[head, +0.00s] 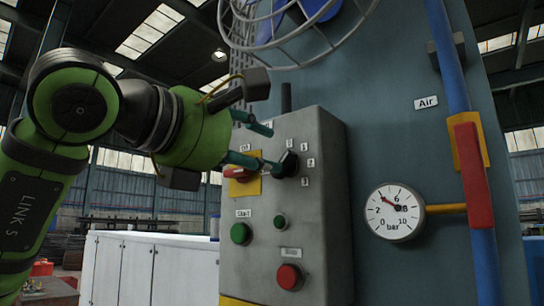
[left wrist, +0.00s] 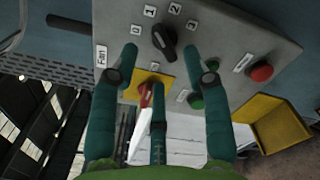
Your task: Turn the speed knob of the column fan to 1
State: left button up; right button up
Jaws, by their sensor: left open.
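The black speed knob (head: 287,163) is on the upper part of the grey control box (head: 328,215), ringed by small number labels. The left wrist view shows the knob (left wrist: 164,40) with labels 0, 1, 2 and 3 around it and a "Fan" label (left wrist: 101,56) beside it. One end of its grip bar lies toward the 1 label (left wrist: 150,10); I cannot tell which end is the pointer. My left gripper (head: 268,148) is open, its teal fingers in front of the box near the knob. In the wrist view the knob shows between two fingertips (left wrist: 162,56); contact is unclear. My right gripper is out of view.
A red switch on a yellow plate (head: 240,185) sits left of the knob. Below are a green button (head: 240,233), a smaller green button (head: 280,222) and a red button (head: 289,277). A pressure gauge (head: 395,212) and blue pipe (head: 452,70) stand right. The caged fan (head: 290,25) is above.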

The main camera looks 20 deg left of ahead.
pick_arm(q)
jog(key=v, duration=0.7)
dwell(0.4)
